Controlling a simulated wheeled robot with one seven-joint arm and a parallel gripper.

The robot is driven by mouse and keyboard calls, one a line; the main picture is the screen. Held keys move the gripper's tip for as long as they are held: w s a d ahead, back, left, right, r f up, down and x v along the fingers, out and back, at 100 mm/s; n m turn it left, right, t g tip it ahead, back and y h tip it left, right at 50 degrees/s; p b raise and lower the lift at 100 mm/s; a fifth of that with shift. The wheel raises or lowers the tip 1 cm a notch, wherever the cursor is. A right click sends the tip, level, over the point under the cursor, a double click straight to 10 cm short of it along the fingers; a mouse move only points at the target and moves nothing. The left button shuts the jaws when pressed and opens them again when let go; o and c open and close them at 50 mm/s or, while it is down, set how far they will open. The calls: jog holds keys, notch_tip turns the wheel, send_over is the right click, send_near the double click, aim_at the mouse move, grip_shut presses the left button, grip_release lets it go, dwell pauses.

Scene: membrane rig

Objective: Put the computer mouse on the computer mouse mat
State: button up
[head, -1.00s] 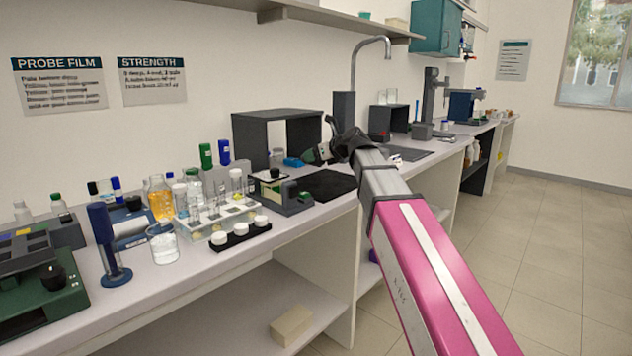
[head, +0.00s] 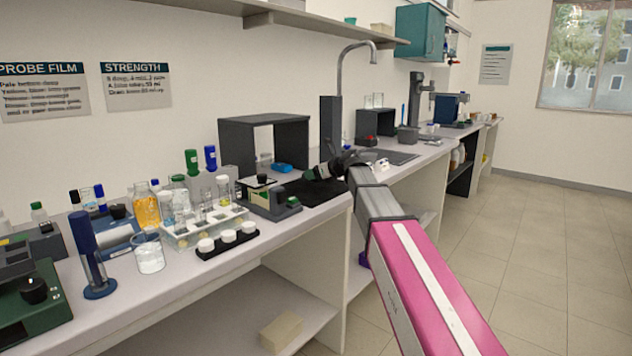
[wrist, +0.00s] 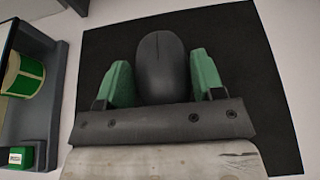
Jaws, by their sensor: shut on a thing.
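In the wrist view, the dark grey computer mouse (wrist: 162,66) sits between the two green fingers of my gripper (wrist: 163,78), which is shut on it. The black computer mouse mat (wrist: 255,75) fills most of the view behind the mouse, and the mouse lies within its outline. I cannot tell whether the mouse touches the mat. In the head view, my gripper (head: 313,173) is over the dark mat (head: 318,192) on the bench, and the mouse cannot be made out there.
A grey-green device (head: 270,205) stands just left of the mat; its edge also shows in the wrist view (wrist: 35,90). A dark open box (head: 230,145) and a blue object (head: 282,168) are behind. A rack with white-capped jars (head: 228,237) is nearer on the bench.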

aim_at(316, 180)
jog(key=shift+f, duration=1.45)
jog(key=shift+f, duration=0.15)
jog(key=o, duration=1)
jog(key=shift+c, duration=0.2)
